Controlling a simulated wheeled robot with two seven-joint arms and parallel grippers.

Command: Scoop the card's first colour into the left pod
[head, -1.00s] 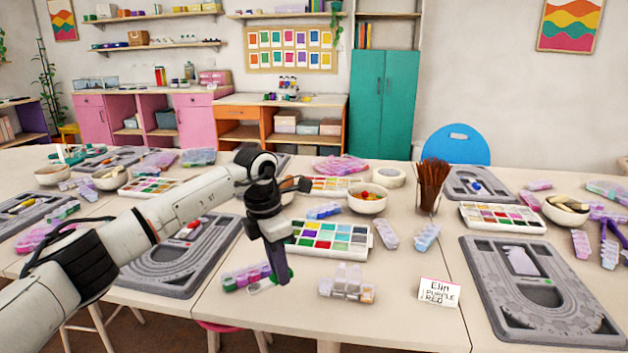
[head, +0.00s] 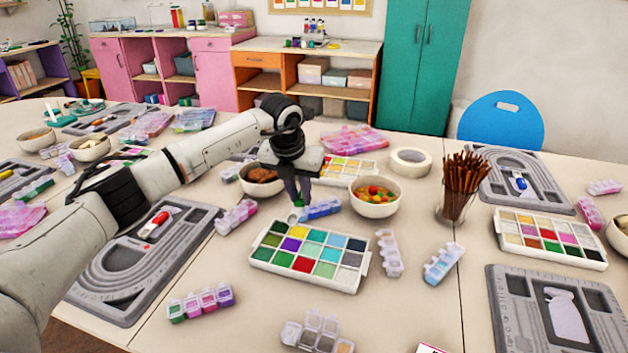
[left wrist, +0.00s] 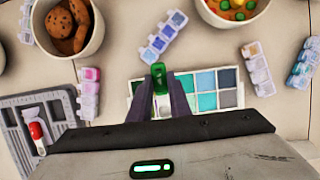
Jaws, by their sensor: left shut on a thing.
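My left gripper (head: 298,200) is shut on a small green scoop (head: 297,214), above the back edge of the bead tray (head: 312,288). The scoop shows between the fingers in the left wrist view (left wrist: 158,80). The white tray has several coloured compartments, with a purple one (head: 291,244) in the back left area and a red one (head: 303,264) at the front. At the front left lies a pod strip with green, pink and purple lids (head: 200,302); a clear pod group (head: 318,332) stands to its right. The name card (head: 430,349) is mostly cut off. My right gripper is not in view.
A bowl of brown pieces (head: 262,178) and a bowl of colourful beads (head: 375,196) stand behind the tray. A blue pod strip (head: 320,208) lies just behind it. A grey bead board (head: 140,260) lies left.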

